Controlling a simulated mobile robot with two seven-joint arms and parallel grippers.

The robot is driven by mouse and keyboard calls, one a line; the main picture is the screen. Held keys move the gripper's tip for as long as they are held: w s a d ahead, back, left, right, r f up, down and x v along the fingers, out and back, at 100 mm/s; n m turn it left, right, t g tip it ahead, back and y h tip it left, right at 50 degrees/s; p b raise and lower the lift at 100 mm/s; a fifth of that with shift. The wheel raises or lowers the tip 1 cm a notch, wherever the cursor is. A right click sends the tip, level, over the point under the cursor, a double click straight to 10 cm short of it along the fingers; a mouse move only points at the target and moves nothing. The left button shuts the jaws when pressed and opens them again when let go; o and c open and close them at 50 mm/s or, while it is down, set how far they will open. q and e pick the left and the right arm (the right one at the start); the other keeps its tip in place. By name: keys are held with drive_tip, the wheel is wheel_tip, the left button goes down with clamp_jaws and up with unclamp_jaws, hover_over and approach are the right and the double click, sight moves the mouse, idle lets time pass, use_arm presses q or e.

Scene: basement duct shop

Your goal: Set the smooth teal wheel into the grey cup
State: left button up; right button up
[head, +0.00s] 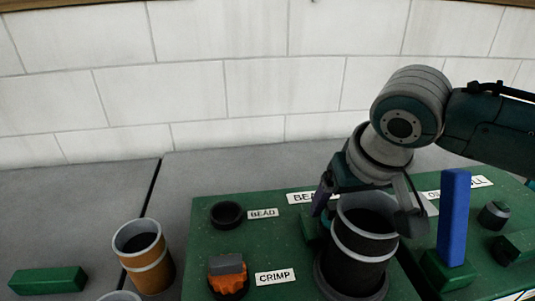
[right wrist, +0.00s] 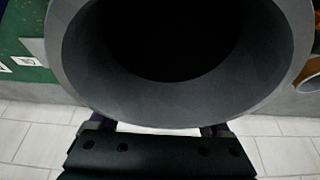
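My right gripper (head: 366,212) reaches down over the board, its two fingers spread on either side of a tall dark cylinder with grey bands (head: 362,245). In the right wrist view the cylinder's wide grey rim (right wrist: 75,75) fills the picture and hides the fingertips; I cannot tell whether they touch it. I cannot pick out the smooth teal wheel for certain; a small dark round piece with a grey-green top (head: 494,215) stands at the right. A low dark round cup (head: 226,214) sits beside a BEAD label; I cannot tell whether it is the grey cup. My left gripper is out of view.
An orange cylinder with grey bands (head: 146,256) stands left of the green board (head: 203,245). An orange knobbed wheel (head: 229,286) sits by the CRIMP label. A blue upright post (head: 454,218) rises right of my gripper. A green block (head: 47,280) lies at far left; the grey bench behind is clear.

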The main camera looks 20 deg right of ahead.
drive_tip(key=shift+r, duration=0.35)
drive_tip(key=p+v, duration=0.1)
drive_tip(key=v, duration=0.9)
drive_tip(key=shift+s+r, duration=0.1)
drive_tip(key=shift+r, duration=0.15)
drive_tip(key=shift+s+a+r, duration=0.1)
drive_tip(key=shift+s+r, duration=0.2)
drive_tip(key=shift+r, duration=0.25)
